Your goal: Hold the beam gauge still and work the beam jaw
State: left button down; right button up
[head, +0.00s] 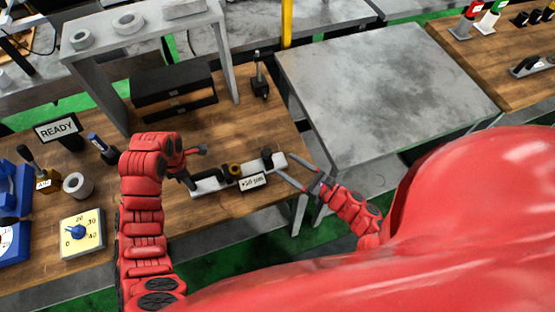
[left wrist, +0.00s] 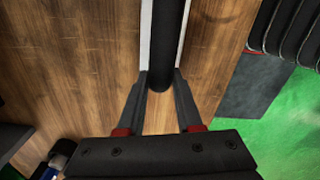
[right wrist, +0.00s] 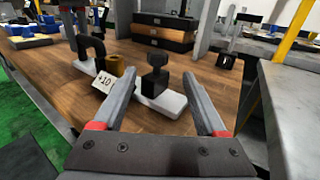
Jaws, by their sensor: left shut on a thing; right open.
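The beam gauge has a white base (head: 208,186) on the wooden bench, with black uprights, a brass-coloured knob (head: 235,169) and a white tag (head: 253,181) reading about +10. My left gripper (left wrist: 161,76) is shut on the gauge's black bar (left wrist: 170,40) at its left end. In the head view my arm partly hides that end. A black block with a knobbed top, apparently the beam jaw (right wrist: 155,82), stands at the gauge's right end and also shows in the head view (head: 267,155). My right gripper (head: 285,168) is open, its fingers pointing at that end. In the right wrist view, the block appears between the fingers (right wrist: 162,72), without clear contact.
A READY sign (head: 58,127), a yellow dial box (head: 82,231) and a grey ring (head: 77,185) stand at left. Black drawers (head: 172,92) sit behind under a grey stand. A grey table (head: 385,90) lies to the right across a gap. Bench around the gauge's front is clear.

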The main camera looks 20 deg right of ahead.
jog(key=shift+s, duration=0.15)
pick_arm(q)
jog(key=c, duration=0.5)
grip_release()
pick_arm(e)
jog(key=shift+d, duration=0.1)
pick_arm(q)
jog(key=shift+r, duration=0.1)
jog(key=shift+r, duration=3.65)
